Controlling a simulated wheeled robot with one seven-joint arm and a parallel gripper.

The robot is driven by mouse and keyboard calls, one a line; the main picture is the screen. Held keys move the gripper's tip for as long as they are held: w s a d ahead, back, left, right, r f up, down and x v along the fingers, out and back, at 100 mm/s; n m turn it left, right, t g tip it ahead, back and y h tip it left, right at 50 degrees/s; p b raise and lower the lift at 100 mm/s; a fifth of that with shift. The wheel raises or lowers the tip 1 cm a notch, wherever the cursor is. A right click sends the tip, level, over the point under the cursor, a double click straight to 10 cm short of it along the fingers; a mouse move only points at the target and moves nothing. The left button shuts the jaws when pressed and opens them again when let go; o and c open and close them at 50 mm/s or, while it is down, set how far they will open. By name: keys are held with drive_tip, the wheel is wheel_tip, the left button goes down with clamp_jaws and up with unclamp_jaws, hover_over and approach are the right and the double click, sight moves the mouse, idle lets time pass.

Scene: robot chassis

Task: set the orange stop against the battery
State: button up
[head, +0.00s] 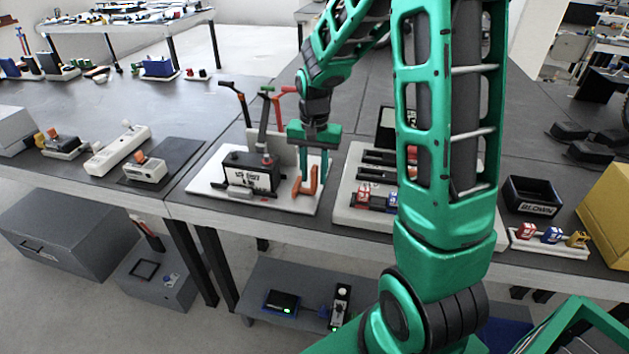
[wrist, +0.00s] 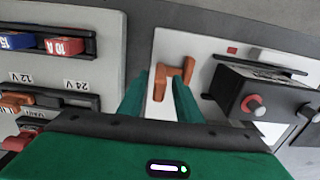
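The orange stop (head: 307,181) is a small bracket-shaped piece at the right end of a white board (head: 215,168). The battery (head: 248,174) is a black box with a white label, on the same board to the left of the stop. A gap of bare board shows between them. My gripper (head: 313,163) is at the stop, pointing down, fingers apart. In the wrist view the stop (wrist: 161,82) shows between the fingertips, with slight gaps beside it. The battery (wrist: 240,93) lies to the right there. The finger ends are partly hidden.
Tall handled tools (head: 265,115) stand behind the battery. A light fuse panel (head: 352,190) with red and blue fuses is close on the right.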

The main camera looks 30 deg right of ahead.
sight(314, 181)
drive_tip(key=shift+f, duration=1.55)
clamp_jaws()
